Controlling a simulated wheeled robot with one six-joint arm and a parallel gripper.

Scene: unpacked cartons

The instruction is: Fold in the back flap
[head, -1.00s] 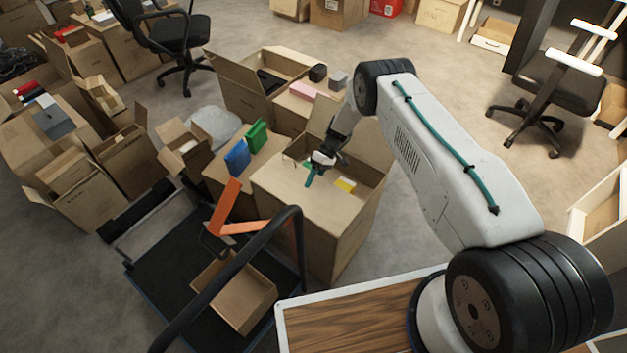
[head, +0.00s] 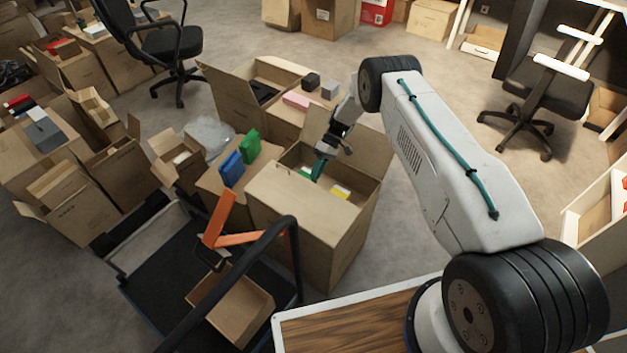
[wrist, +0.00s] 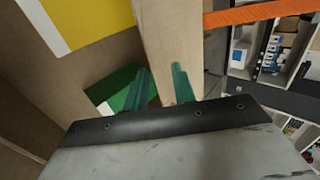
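The open carton (head: 300,215) stands at the centre of the head view. Its near flap lies inward over part of the opening. The back flap (head: 366,155) stands up at the far side, partly hidden by my arm. My gripper (head: 320,168), with teal fingers, is over the opening, on the near side of the back flap. In the wrist view my gripper (wrist: 160,85) has its fingers apart. A cardboard panel (wrist: 170,40) shows in the gap; I cannot tell whether they touch it. A green item (wrist: 112,88) and a yellow item (wrist: 90,20) lie inside.
Another open carton (head: 245,95) stands behind. A dark cart with an orange bar (head: 235,236) is at the near left. Clear floor (head: 430,75) lies behind my arm.

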